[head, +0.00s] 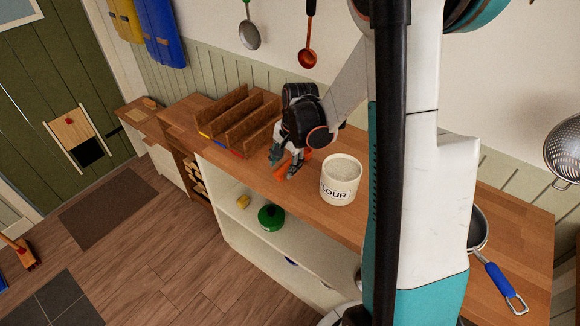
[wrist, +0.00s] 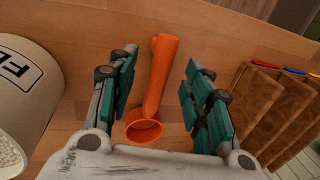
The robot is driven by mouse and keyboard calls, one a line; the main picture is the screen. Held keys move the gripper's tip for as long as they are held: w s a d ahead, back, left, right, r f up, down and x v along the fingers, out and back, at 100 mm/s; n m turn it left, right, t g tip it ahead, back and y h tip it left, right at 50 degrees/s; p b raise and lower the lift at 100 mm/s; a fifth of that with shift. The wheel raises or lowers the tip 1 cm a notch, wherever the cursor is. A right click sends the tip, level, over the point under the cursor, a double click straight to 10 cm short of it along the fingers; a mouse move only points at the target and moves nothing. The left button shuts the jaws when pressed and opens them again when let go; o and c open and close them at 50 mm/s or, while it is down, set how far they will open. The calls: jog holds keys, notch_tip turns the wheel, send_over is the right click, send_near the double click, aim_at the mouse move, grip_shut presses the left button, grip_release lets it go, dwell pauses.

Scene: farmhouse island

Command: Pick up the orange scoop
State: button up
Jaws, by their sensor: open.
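The orange scoop (wrist: 155,85) lies on the wooden counter, with its round bowl (wrist: 144,127) nearest the wrist and its handle pointing away. My gripper (wrist: 160,88) is open, with one teal-padded finger on each side of the scoop and a gap on both sides. In the head view my gripper (head: 283,165) is low over the counter, and the scoop (head: 282,171) shows partly between and behind the fingers.
A white flour canister (head: 340,180) stands close on the right of my gripper in the head view. A wooden rack with upright dividers (head: 240,120) stands close on the left. A blue-handled pan (head: 497,280) is farther right. The counter's front edge is near.

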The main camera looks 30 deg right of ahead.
jog(key=shift+w+f, duration=0.15)
jog(key=shift+f, duration=0.65)
jog(key=shift+r, duration=0.1)
grip_shut()
notch_tip(320, 180, up, 20)
jog(key=p, duration=0.5)
jog(key=c, duration=1)
grip_release()
grip_shut()
